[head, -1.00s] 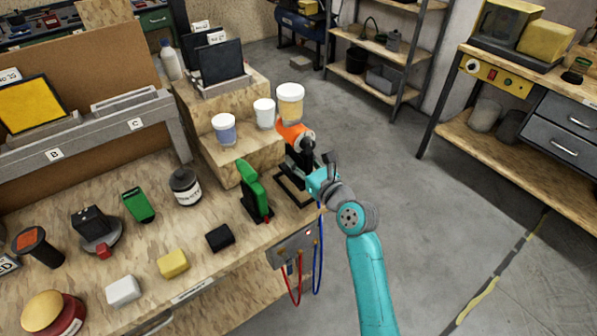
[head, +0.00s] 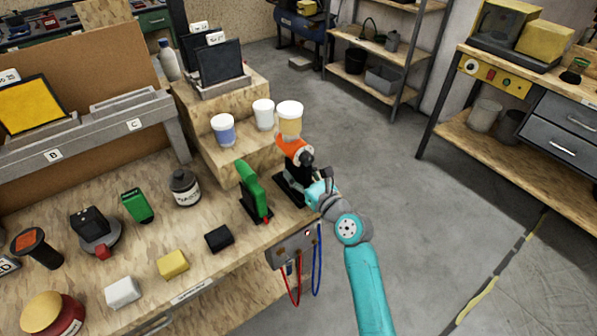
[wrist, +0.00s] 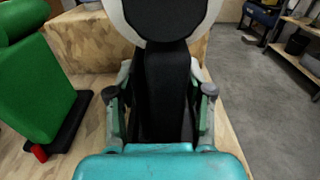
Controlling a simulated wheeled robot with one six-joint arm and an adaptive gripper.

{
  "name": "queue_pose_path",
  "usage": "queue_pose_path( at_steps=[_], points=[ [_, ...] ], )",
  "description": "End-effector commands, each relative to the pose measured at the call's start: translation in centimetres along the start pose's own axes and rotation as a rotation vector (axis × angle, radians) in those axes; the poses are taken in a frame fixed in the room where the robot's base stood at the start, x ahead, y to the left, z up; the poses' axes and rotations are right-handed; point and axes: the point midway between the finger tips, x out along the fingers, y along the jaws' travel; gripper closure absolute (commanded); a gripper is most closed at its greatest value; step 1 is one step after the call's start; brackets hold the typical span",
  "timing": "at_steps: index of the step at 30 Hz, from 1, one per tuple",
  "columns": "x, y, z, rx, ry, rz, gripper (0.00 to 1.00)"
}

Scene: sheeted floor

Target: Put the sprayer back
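The sprayer (head: 294,148) has an orange body, a black handle and a yellowish cup with a white lid on top. It is upright at the bench's right corner. Its handle (wrist: 167,85) fills the middle of the wrist view, with a finger on each side. My gripper (wrist: 163,110) is shut on the handle. The sprayer's lower end is at a black stand (head: 287,190) on the bench; my gripper partly hides that spot, so I cannot tell whether it is fully seated.
A green tool (head: 250,188) stands on a black base just left of the sprayer, also in the wrist view (wrist: 38,85). A stepped wooden riser (head: 235,155) with white-lidded cups is behind. A grey panel (head: 292,247) with red and blue leads hangs at the bench front. Open floor is right.

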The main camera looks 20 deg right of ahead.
Motion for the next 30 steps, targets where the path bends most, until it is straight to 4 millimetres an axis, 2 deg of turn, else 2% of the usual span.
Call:
queue_pose_path(
  at_steps=[11,13,17,24,30],
  points=[
    [0.0,0.0,0.3,-0.001,-0.001,0.0,0.38],
    [-0.6,0.0,0.2,0.0,0.001,-0.001,0.38],
    [-2.5,-0.1,0.2,0.002,0.001,-0.002,0.38],
    [-7.5,-0.1,0.2,0.001,0.001,-0.003,0.38],
    [-10.5,-0.1,0.2,0.001,0.0,-0.003,0.38]
  ],
)
